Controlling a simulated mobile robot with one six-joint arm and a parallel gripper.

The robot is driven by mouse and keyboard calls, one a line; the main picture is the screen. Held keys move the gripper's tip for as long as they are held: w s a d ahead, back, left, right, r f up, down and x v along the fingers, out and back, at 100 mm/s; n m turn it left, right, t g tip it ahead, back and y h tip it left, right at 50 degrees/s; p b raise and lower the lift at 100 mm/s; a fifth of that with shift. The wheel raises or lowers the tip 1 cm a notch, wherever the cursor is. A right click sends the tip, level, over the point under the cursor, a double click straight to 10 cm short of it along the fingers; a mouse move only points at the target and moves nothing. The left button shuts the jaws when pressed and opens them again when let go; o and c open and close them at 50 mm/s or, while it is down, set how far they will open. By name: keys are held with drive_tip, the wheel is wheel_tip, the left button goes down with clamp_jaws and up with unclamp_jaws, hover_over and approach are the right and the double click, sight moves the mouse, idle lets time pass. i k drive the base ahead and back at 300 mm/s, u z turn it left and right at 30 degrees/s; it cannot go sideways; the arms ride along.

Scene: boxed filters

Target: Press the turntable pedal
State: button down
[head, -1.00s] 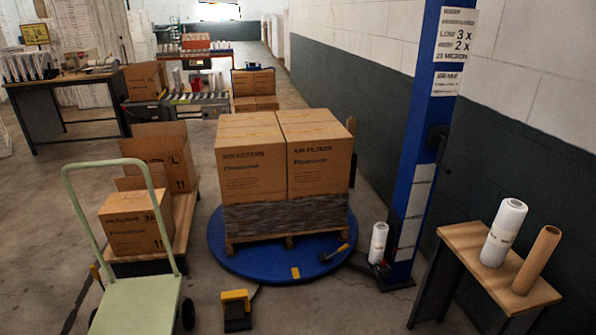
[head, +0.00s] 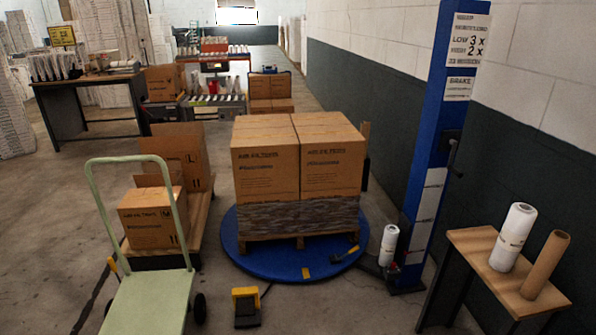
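The turntable pedal (head: 246,307) is a small yellow and black foot pedal on the floor, in front of the blue turntable and a little left of its middle. A dark cable runs from it toward the turntable. The round blue turntable (head: 246,262) bears a wooden pallet (head: 270,244) with several air-filter boxes (head: 298,157). Grey film is wrapped around the lower part of the load. A dark-handled tool (head: 345,254) and a small yellow mark (head: 306,273) lie on the turntable. My gripper is not in view.
A green hand cart (head: 150,300) stands left of the pedal, close to it. A blue mast (head: 432,150) with a film roll (head: 388,246) stands right of the turntable. A small wooden table (head: 475,246) with two rolls is at the right. Floor right of the pedal is clear.

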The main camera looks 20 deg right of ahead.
sight(245, 307)
drive_tip(key=u, duration=0.1)
drive_tip(key=i, duration=0.95)
drive_tip(key=z, duration=0.85)
drive_tip(key=k, duration=0.1)
drive_tip(key=u, duration=2.4)
drive_tip(key=k, duration=0.2)
drive_tip(key=u, duration=0.25)
